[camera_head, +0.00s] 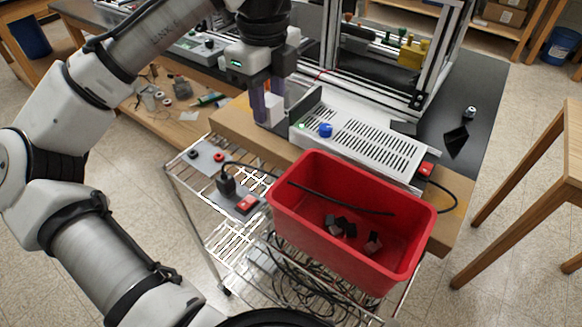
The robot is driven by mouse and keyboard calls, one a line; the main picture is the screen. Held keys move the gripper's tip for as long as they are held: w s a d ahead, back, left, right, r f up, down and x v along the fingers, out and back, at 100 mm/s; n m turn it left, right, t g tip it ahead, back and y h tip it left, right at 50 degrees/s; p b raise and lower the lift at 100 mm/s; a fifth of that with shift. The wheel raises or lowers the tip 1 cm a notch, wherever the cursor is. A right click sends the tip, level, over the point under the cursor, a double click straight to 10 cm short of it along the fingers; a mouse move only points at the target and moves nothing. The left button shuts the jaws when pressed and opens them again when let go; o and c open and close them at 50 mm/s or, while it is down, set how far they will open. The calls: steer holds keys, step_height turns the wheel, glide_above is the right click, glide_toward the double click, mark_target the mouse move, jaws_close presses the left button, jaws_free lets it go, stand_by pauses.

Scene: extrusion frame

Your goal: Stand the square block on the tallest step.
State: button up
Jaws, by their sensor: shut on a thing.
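My gripper (268,106) points down above the left end of the brown board, just left of the slotted metal box. Its fingers are shut on a pale grey-white block (274,103), which shows partly between and beside them. The fingers hide much of the block, so I cannot tell its full shape or whether it touches the surface below. I cannot make out a set of steps clearly; the area behind the fingers is hidden.
The slotted metal box (371,146) with a blue knob (325,130) lies right of my gripper. A red bin (284,222) with dark pieces stands in front on a wire cart (189,199). An aluminium extrusion frame (434,60) rises behind. Black cables trail around the bin.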

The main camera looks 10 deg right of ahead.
step_height(320, 180, down, 19)
steer(key=shift+s+f, duration=0.1)
steer(key=shift+f, duration=0.05)
steer(key=shift+f, duration=0.1)
stand_by(0.4)
steer(key=o, duration=1)
steer(key=shift+f, duration=0.1)
step_height(320, 180, up, 12)
steer(key=shift+r, duration=0.25)
